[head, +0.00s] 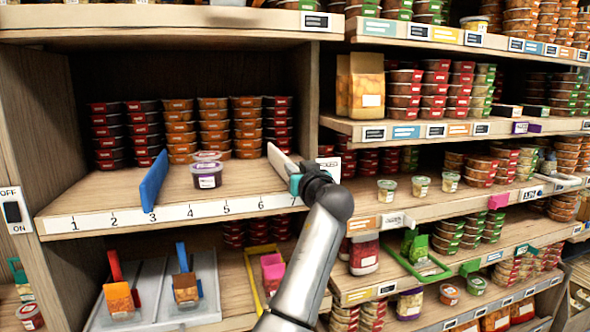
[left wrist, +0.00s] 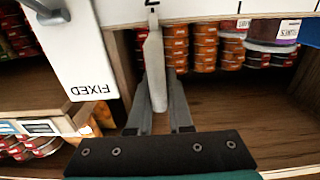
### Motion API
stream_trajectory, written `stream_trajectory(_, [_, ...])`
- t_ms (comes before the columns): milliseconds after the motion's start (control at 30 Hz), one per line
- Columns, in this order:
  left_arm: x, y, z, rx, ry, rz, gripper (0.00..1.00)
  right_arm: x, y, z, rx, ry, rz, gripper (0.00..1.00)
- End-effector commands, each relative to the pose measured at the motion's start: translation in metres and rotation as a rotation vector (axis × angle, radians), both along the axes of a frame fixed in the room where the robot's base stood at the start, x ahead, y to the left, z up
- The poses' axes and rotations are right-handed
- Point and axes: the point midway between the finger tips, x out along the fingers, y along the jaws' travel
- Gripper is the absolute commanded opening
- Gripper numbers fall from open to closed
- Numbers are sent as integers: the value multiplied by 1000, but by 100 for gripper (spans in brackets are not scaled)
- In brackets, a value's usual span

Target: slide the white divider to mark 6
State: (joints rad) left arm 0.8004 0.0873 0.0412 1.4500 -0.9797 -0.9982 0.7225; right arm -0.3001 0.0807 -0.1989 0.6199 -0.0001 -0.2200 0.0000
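The white divider (head: 283,165) stands upright on the upper left shelf, right of mark 6 (head: 261,202). In the left wrist view the divider (left wrist: 156,70) lines up with a partly cut-off mark that looks like an upside-down 7 (left wrist: 152,3). My left gripper (head: 296,183) is at the divider's front end, by the shelf's front edge. In the left wrist view its two fingers (left wrist: 159,98) lie close along both sides of the divider and look shut on it. The gripper hides the strip's right end in the head view. My right gripper is not in view.
A blue divider (head: 154,181) stands near mark 3. Purple-labelled tubs (head: 207,175) sit between marks 4 and 5, left of the white divider. Stacked tubs line the back. A white FIXED sign (left wrist: 80,50) is beside my gripper. Shelf space beside the white divider's left side is clear.

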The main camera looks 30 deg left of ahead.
Motion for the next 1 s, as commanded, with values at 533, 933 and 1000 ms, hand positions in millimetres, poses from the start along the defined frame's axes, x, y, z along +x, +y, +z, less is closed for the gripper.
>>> stream_trajectory(533, [0, 0, 0, -1, 1, 0, 0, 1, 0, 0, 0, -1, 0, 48])
stream_trajectory(933, [0, -1, -1, -1, 1, -1, 0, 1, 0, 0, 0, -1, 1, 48])
stream_trajectory(1000, [0, -1, -1, -1, 1, -1, 0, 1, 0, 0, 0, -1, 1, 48])
